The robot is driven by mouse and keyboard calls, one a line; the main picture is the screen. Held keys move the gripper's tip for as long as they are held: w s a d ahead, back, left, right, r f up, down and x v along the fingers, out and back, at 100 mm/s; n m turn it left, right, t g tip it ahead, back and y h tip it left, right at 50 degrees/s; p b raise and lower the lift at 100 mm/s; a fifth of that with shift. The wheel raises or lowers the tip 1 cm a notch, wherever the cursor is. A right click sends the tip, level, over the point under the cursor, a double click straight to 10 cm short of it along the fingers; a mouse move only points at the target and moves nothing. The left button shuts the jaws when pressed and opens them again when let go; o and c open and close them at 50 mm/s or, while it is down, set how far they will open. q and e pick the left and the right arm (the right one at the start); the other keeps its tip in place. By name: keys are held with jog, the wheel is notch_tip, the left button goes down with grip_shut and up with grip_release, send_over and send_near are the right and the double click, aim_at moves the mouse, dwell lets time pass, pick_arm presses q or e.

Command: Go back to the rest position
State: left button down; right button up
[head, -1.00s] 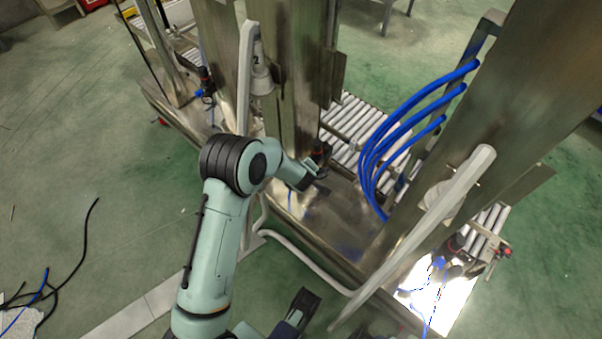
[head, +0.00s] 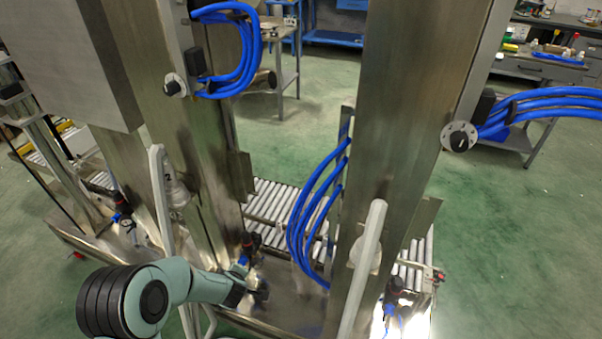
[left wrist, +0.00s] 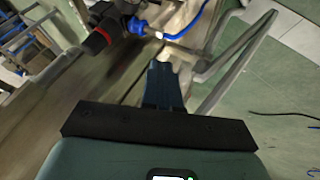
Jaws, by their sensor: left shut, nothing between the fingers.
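My left arm enters the head view at the lower left, and its dark gripper (head: 258,289) is low beside the middle steel column of the machine. In the left wrist view the dark blue fingers (left wrist: 163,84) are together, with nothing between them. The fingers point toward a grey bent tube (left wrist: 222,60) and a black valve with a red knob (left wrist: 98,40) and a blue fitting (left wrist: 138,25). I cannot tell whether they touch anything. My right gripper is not in view.
Tall steel columns (head: 395,120) stand in front, with blue hoses (head: 310,205) and a grey lever (head: 363,265). Roller conveyors (head: 275,205) lie behind. A control dial (head: 459,137) sits on the right column. Green floor (head: 310,100) is open behind, before workbenches (head: 545,68).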

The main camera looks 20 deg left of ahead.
pick_arm(q)
jog(key=shift+s, duration=0.1)
jog(key=s+d+f+m+g+h+p, duration=0.2)
jog(key=s+d+m+p, duration=0.3)
jog(key=s+d, duration=0.5)
jog(key=s+d+f+m+g+h+p, duration=0.2)
jog(key=s+d+m+g+h+p, duration=0.3)
jog(key=s, duration=1.3)
jog(key=d+m+p, duration=0.1)
jog(key=d+p, duration=0.3)
jog(key=shift+s+d+f+m+h+p, duration=0.15)
jog(key=shift+s+d+m+h+p, duration=0.05)
jog(key=shift+d+m+h+p, duration=0.15)
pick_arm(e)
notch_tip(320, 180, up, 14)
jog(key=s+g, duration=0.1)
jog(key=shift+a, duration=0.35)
